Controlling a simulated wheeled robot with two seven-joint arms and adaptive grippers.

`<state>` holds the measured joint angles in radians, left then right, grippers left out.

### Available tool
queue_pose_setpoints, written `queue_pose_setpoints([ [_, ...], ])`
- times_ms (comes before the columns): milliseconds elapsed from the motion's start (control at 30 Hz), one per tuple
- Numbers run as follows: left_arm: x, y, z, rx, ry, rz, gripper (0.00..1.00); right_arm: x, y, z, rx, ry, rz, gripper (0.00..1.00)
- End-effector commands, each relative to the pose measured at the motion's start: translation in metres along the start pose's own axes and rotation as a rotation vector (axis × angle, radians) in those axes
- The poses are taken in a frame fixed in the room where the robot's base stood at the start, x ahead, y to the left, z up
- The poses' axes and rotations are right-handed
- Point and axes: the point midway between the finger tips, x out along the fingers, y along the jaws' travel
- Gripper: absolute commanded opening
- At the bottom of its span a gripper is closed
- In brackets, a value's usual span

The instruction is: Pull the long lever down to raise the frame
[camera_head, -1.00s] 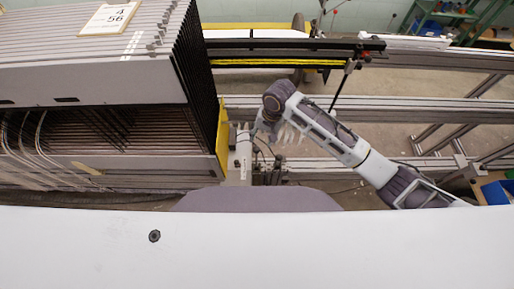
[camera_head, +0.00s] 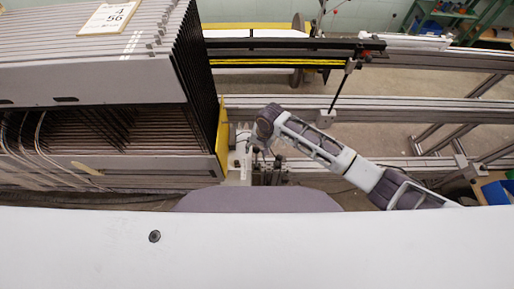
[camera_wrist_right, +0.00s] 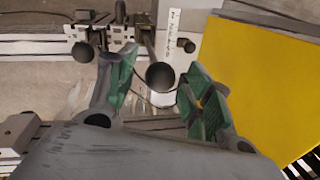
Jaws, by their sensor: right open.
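My right gripper (camera_head: 250,148) is beside the right end of the machine, low by the lever area. In the right wrist view its two green-padded fingers (camera_wrist_right: 160,92) are spread apart. A dark rod with a round end, which looks like the long lever (camera_wrist_right: 160,76), shows in the gap between the fingertips, and no finger visibly touches it. A shorter dark round-ended rod (camera_wrist_right: 83,52) is to its left. The stacked grey frames (camera_head: 90,80) fill the left of the head view. The lever is too small to make out clearly there. My left gripper is not in view.
A yellow panel (camera_wrist_right: 262,80) stands close to the right finger in the wrist view; its edge also shows in the head view (camera_head: 222,135). Metal rails (camera_head: 420,108) run behind my right arm. A thin black rod (camera_head: 340,92) hangs from the upper rail.

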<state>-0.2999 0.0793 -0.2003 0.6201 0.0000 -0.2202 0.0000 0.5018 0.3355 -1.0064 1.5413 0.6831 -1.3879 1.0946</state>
Motion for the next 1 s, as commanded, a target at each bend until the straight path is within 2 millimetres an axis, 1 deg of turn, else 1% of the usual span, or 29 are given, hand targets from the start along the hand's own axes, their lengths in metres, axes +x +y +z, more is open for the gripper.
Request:
queue_pose_setpoints([
  [233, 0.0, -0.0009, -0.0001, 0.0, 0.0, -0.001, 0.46, 0.0001, -0.0002, -0.0001, 0.0, 0.0, 0.0, 0.51],
  [267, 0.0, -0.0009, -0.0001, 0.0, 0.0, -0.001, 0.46, 0.0001, -0.0002, -0.0001, 0.0, 0.0, 0.0, 0.48],
  [633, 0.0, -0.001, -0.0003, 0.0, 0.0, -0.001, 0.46, 0.0001, 0.0, -0.0001, 0.0, 0.0, 0.0, 0.01],
  [1000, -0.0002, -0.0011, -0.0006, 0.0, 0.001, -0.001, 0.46, 0.0004, -0.0001, -0.0015, -0.001, 0.005, -0.001, 0.0],
])
